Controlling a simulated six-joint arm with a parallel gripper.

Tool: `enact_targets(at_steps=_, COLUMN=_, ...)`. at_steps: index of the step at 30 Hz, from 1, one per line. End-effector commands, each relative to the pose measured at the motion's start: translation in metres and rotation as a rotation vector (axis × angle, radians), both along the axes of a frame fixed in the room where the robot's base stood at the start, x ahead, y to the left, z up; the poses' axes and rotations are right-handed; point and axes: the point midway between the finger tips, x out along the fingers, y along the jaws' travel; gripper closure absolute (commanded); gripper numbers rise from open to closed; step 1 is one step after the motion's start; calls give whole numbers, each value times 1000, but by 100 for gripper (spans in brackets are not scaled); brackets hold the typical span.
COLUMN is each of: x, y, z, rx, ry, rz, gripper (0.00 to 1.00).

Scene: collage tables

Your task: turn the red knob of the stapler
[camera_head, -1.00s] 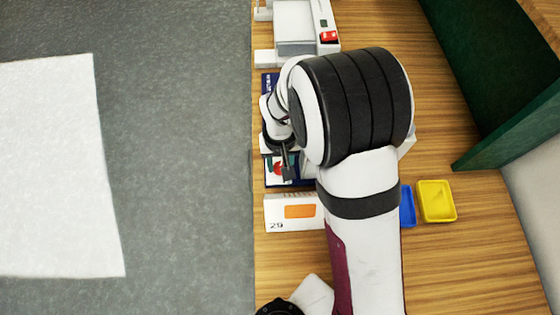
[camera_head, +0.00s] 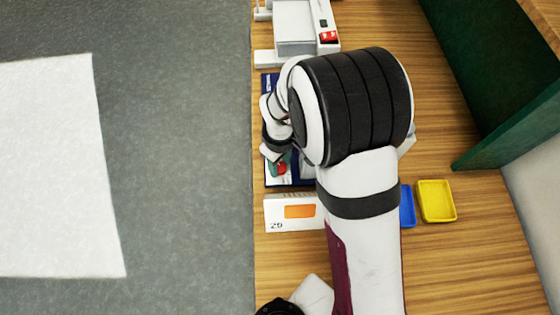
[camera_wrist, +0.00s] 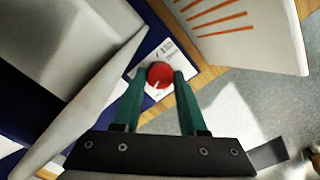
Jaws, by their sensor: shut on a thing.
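The red knob (camera_wrist: 160,74) sits on a white labelled plate on the dark blue stapler base. My gripper (camera_wrist: 159,80) has its two green fingers on either side of the knob, shut on it. A white pointer line on the knob faces down and left in the wrist view. In the head view the knob (camera_head: 281,169) shows as a small red patch beside the fingers. The stapler's blue base (camera_head: 272,182) shows there, with its upper part mostly hidden under my arm.
A white box with an orange panel (camera_head: 300,211) stands just below the stapler. A white device with a red switch (camera_head: 328,37) is above it. Blue (camera_head: 407,206) and yellow (camera_head: 436,201) trays lie right of my arm. Green panels stand at the far right.

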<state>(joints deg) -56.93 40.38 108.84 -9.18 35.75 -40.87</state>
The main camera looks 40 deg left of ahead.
Motion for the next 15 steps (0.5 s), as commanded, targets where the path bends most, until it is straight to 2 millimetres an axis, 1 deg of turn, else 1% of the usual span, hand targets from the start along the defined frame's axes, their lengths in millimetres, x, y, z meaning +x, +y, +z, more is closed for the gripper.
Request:
enact_targets(at_steps=7, x=1, y=1, z=1, rx=4, ry=-4, rz=38, gripper=100)
enact_targets(at_steps=15, x=1, y=1, z=1, rx=4, ry=-4, rz=42, gripper=100)
